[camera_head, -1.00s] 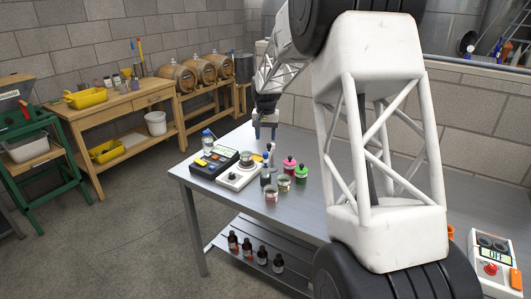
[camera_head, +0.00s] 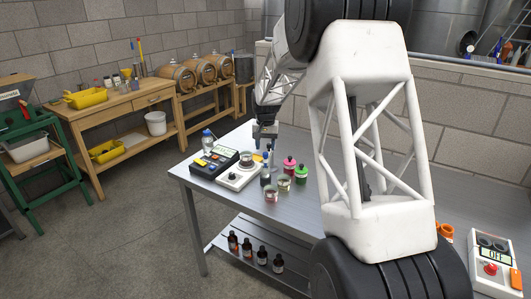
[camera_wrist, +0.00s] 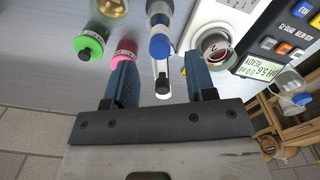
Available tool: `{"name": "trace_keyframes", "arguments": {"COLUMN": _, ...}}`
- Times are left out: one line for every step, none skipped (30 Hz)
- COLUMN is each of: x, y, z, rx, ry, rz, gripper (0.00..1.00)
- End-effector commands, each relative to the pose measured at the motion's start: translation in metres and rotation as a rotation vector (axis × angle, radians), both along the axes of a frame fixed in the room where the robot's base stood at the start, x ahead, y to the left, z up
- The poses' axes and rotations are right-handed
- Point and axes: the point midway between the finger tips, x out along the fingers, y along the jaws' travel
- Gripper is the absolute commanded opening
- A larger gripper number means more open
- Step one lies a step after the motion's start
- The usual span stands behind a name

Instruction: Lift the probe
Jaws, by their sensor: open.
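A slim white rod with a black cap (camera_wrist: 162,82), which looks like the probe, shows between my fingers in the wrist view. Whether it stands in something is hard to tell. My gripper (camera_wrist: 158,82) is open, its blue fingers on either side of the rod with gaps showing. In the head view my gripper (camera_head: 265,142) hangs low over the steel table (camera_head: 315,212), above the stirrer area. The probe is too small to make out there. A black meter (camera_wrist: 289,35) with a display stands beside the white stirrer (camera_wrist: 206,14).
A blue-capped bottle (camera_wrist: 160,46) is close beyond the rod. Bottles with pink (camera_head: 290,160) and green (camera_head: 302,169) caps and small jars (camera_head: 271,194) stand close by. Another blue-capped bottle (camera_head: 208,138) is behind the meter.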

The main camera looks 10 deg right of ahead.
Motion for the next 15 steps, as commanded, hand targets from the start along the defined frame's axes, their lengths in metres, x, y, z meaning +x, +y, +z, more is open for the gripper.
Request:
{"name": "trace_keyframes", "arguments": {"x": 0.000, "y": 0.000, "z": -0.007, "rx": 0.000, "ry": 0.001, "rz": 0.000, "gripper": 0.51}}
{"name": "trace_keyframes", "arguments": {"x": -0.001, "y": 0.000, "z": -0.010, "rx": 0.000, "ry": 0.002, "rz": 0.000, "gripper": 0.51}}
{"name": "trace_keyframes", "arguments": {"x": -0.001, "y": 0.000, "z": -0.015, "rx": 0.000, "ry": 0.002, "rz": 0.000, "gripper": 0.51}}
{"name": "trace_keyframes", "arguments": {"x": -0.001, "y": 0.000, "z": -0.018, "rx": 0.000, "ry": 0.002, "rz": 0.000, "gripper": 0.51}}
{"name": "trace_keyframes", "arguments": {"x": 0.000, "y": 0.000, "z": -0.021, "rx": 0.000, "ry": 0.002, "rz": 0.000, "gripper": 0.51}}
{"name": "trace_keyframes", "arguments": {"x": 0.000, "y": 0.000, "z": -0.024, "rx": 0.000, "ry": 0.001, "rz": 0.000, "gripper": 0.51}}
{"name": "trace_keyframes", "arguments": {"x": 0.000, "y": 0.000, "z": -0.026, "rx": 0.000, "ry": 0.001, "rz": 0.000, "gripper": 0.51}}
{"name": "trace_keyframes", "arguments": {"x": 0.000, "y": 0.000, "z": -0.028, "rx": 0.000, "ry": 0.001, "rz": 0.000, "gripper": 0.51}}
{"name": "trace_keyframes", "arguments": {"x": 0.000, "y": 0.000, "z": -0.030, "rx": 0.000, "ry": 0.001, "rz": 0.000, "gripper": 0.51}}
{"name": "trace_keyframes", "arguments": {"x": 0.000, "y": 0.000, "z": -0.031, "rx": 0.000, "ry": 0.001, "rz": 0.000, "gripper": 0.51}}
{"name": "trace_keyframes", "arguments": {"x": 0.000, "y": 0.000, "z": -0.032, "rx": 0.000, "ry": 0.001, "rz": 0.000, "gripper": 0.51}}
{"name": "trace_keyframes", "arguments": {"x": 0.000, "y": 0.000, "z": -0.033, "rx": 0.000, "ry": 0.001, "rz": 0.000, "gripper": 0.51}}
{"name": "trace_keyframes", "arguments": {"x": 0.000, "y": 0.000, "z": -0.033, "rx": 0.000, "ry": 0.000, "rz": 0.000, "gripper": 0.51}}
{"name": "trace_keyframes", "arguments": {"x": 0.000, "y": 0.000, "z": -0.033, "rx": 0.000, "ry": 0.000, "rz": 0.000, "gripper": 0.51}}
{"name": "trace_keyframes", "arguments": {"x": 0.000, "y": 0.000, "z": -0.033, "rx": 0.000, "ry": 0.000, "rz": 0.000, "gripper": 0.51}}
